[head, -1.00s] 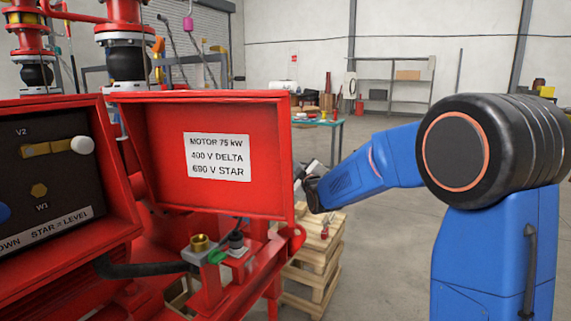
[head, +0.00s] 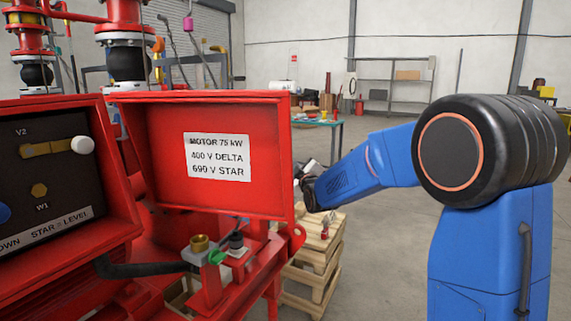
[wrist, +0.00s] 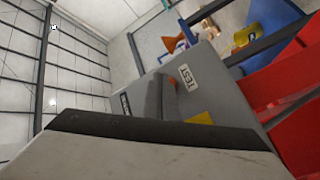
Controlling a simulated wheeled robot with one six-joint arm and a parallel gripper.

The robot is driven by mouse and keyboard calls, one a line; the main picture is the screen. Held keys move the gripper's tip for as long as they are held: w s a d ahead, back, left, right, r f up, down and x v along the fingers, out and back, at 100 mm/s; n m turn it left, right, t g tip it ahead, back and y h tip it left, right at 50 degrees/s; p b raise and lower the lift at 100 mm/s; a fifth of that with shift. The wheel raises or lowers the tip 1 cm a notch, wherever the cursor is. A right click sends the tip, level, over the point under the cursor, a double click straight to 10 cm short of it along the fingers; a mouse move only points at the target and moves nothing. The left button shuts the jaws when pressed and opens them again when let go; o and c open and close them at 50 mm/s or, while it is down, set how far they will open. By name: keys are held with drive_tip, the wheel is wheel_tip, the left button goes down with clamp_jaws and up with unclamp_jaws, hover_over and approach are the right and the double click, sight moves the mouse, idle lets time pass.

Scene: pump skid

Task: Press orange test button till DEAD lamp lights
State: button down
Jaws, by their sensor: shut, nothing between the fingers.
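In the wrist view a grey box carries a white TEST label (wrist: 188,76). A small orange spot, apparently the test button (wrist: 171,81), shows just left of that label. My gripper (wrist: 161,80) is shut and empty, a dark grey shape reaching up over the box face. Its tip is close beside the orange button; I cannot tell whether they touch. No lamp marked DEAD can be made out, nor whether any lamp is lit. In the head view the red lid hides most of my gripper, and neither the button nor the grey box shows clearly.
An open red motor terminal box lid (head: 170,185) with a rating label (head: 217,157) stands between the head camera and my gripper. A wooden pallet stack (head: 318,255) is below my wrist. A workbench (head: 330,127) and shelving stand behind. Open floor lies at the right.

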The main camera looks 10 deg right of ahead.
drive_tip(key=shift+w+a, duration=0.25)
drive_tip(key=shift+a, duration=0.1)
idle(0.6)
idle(0.3)
drive_tip(key=shift+s+d, duration=0.55)
drive_tip(key=shift+d, duration=0.15)
drive_tip(key=s+d, duration=0.1)
drive_tip(key=d, duration=0.1)
drive_tip(key=s+d, duration=0.2)
idle(0.5)
idle(0.5)
